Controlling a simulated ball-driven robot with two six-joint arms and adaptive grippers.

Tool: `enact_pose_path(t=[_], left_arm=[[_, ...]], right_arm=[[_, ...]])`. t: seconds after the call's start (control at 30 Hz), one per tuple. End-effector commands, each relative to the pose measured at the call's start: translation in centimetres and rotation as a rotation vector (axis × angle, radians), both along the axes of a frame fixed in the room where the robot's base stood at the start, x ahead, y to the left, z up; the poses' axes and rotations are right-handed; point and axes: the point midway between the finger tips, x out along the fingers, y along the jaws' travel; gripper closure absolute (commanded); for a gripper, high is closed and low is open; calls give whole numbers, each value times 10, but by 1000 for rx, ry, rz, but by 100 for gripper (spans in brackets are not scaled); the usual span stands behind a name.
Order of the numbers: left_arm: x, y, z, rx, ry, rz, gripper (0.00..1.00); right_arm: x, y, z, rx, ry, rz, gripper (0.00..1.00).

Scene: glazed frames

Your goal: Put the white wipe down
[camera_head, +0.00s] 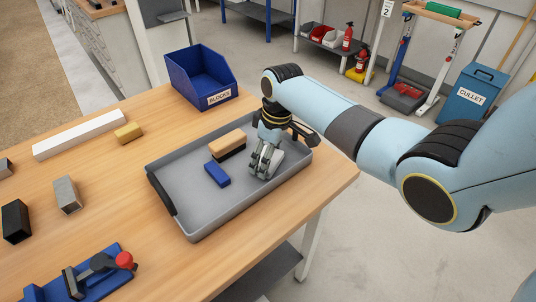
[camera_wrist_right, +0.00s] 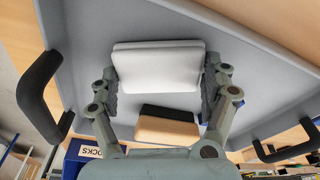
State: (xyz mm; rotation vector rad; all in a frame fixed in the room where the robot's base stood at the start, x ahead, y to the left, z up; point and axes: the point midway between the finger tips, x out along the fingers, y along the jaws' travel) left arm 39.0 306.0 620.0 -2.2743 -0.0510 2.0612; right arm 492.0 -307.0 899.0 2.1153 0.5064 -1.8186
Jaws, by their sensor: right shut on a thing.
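The white wipe (camera_wrist_right: 158,66) is a pale, flat, rounded block between the two fingers of my right gripper (camera_wrist_right: 160,88), with a finger pressed to each side. In the head view my right gripper (camera_head: 265,160) points down inside the grey tray (camera_head: 185,203), towards its right side. The fingers largely hide the wipe there. I cannot tell whether its underside touches the tray floor. My left gripper is not in view.
Beside the gripper in the tray lie a tan block with a black underside (camera_head: 228,143) and a blue block (camera_head: 217,174). The blue blocks bin (camera_head: 201,80) stands behind. A white bar (camera_head: 80,134) and a red-knobbed clamp (camera_head: 100,265) are left on the bench.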

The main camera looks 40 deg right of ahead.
Motion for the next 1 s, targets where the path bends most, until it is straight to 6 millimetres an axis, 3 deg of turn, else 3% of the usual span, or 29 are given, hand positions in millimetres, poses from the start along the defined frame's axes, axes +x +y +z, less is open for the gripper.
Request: enact_pose_path(t=[0.03,0.07,0.2,0.57,1.0], left_arm=[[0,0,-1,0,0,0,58],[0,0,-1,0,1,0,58],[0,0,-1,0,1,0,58],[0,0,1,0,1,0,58],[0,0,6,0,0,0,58]], right_arm=[[0,0,-2,0,1,0,41],[0,0,-2,0,0,0,16],[0,0,-1,0,0,0,0],[0,-1,6,-1,0,0,0],[-12,-7,94,-2,-2,1,0]])
